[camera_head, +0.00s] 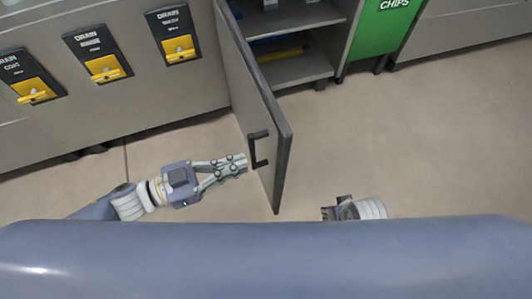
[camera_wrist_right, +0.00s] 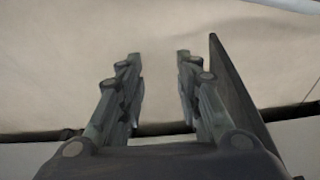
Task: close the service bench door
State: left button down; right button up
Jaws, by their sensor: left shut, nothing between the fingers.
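The service bench door (camera_head: 252,85) is a tall grey panel standing wide open, its free edge toward me. A dark bar handle (camera_head: 258,149) is on its left face. My left gripper (camera_head: 243,163) is shut and empty, its fingertips just left of the door near the handle; whether they touch the door cannot be told. My right gripper (camera_head: 332,211) is low, to the right of the door, partly hidden by my body. The right wrist view shows its fingers (camera_wrist_right: 157,65) apart with nothing between them. A dark panel beside them there may be the door.
The open bench compartment has shelves (camera_head: 300,68) with a yellow item inside. Yellow drain handles (camera_head: 107,68) line the bench front at the left. A green chips bin (camera_head: 380,30) stands at the back right. The floor (camera_head: 430,130) at the right is clear.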

aim_at(279, 151)
pick_arm(q)
jog(key=x, duration=0.7)
jog(key=shift+f, duration=0.1)
